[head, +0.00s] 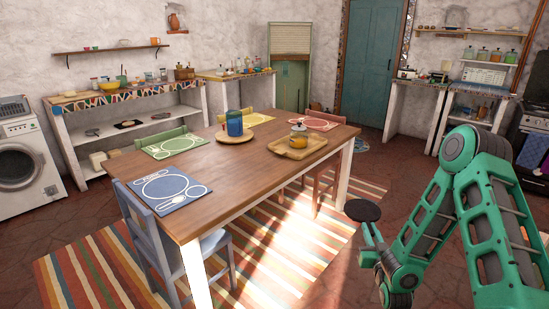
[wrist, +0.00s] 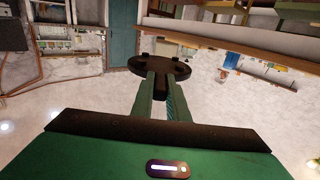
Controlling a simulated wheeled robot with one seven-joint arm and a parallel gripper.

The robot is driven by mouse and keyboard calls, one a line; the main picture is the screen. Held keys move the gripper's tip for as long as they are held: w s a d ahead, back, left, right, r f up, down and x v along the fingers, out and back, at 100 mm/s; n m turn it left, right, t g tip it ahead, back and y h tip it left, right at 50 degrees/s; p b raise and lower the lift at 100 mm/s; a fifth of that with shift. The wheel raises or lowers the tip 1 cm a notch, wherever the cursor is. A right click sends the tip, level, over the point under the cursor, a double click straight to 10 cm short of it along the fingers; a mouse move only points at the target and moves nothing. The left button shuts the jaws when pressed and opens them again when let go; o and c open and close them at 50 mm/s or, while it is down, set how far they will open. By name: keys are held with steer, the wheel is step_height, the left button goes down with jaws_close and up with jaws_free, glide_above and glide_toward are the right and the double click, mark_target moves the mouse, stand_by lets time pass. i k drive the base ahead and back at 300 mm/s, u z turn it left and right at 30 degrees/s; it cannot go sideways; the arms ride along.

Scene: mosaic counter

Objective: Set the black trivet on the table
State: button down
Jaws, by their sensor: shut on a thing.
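The black trivet (head: 362,210) is a flat, dark, round disc. My gripper (head: 368,232) is shut on it and holds it up in the air, to the right of the table's near right end. In the wrist view the trivet (wrist: 160,66) sits between the tips of my two green fingers (wrist: 161,88). The wooden table (head: 262,165) stands left of my gripper, with a gap between the trivet and the tabletop edge.
The table holds several placemats, such as a blue one (head: 168,190), a round board (head: 236,138) under a blue jar, and a wooden tray (head: 292,152) with a yellow jar. Its near right top is bare. A blue chair (head: 150,235) stands at the near left.

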mark_target(270, 166)
steer(key=u, duration=0.05)
steer(key=i, duration=1.05)
steer(key=z, duration=0.1)
